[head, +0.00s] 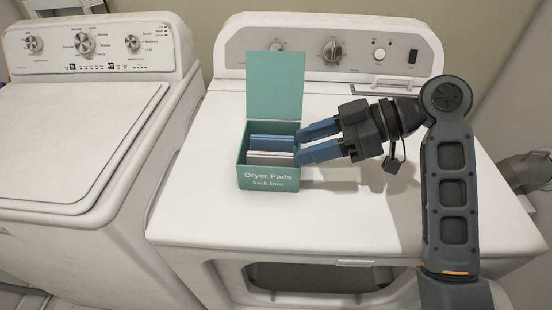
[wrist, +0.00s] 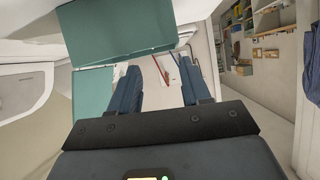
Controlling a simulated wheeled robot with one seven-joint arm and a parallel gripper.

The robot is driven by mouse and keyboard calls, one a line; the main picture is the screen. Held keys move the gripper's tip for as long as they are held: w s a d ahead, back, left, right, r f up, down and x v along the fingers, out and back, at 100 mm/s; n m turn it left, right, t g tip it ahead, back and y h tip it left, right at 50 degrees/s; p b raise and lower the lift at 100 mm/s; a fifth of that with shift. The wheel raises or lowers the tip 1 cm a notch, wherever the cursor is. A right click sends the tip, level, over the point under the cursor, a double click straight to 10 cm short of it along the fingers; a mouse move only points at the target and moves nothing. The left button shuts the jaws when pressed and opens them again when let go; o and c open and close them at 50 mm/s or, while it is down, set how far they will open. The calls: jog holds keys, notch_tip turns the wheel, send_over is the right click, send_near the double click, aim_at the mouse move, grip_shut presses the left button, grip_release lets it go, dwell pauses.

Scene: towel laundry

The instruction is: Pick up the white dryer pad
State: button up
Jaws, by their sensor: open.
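The white dryer pad (head: 270,159) stands in the front part of an open teal box (head: 269,183) labelled "Dryer Pads". Blue pads (head: 271,142) stand behind it in the same box. My gripper (head: 301,146) is open and empty, with its two blue fingers pointing left at the box's right side. The fingertips appear close to the box's right wall; I cannot tell whether they touch it. In the wrist view my gripper (wrist: 160,70) shows its fingers spread apart, with the teal box (wrist: 92,92) to the left.
The box stands on the white dryer top (head: 215,215), its teal lid (head: 275,85) upright at the back. The dryer's control panel (head: 290,47) rises behind. A white washer (head: 75,130) stands at left. The dryer top is clear in front of and left of the box.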

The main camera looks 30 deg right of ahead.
aim_at(272, 154)
jog(key=shift+n, duration=0.3)
jog(key=shift+w+a+f+p, duration=0.3)
jog(key=shift+w+a+f, duration=0.6)
jog(key=shift+w, duration=0.2)
jog(key=shift+w+a+f+p, duration=0.25)
jog(key=shift+w+a+f, duration=0.65)
jog(key=shift+w, duration=0.2)
grip_shut()
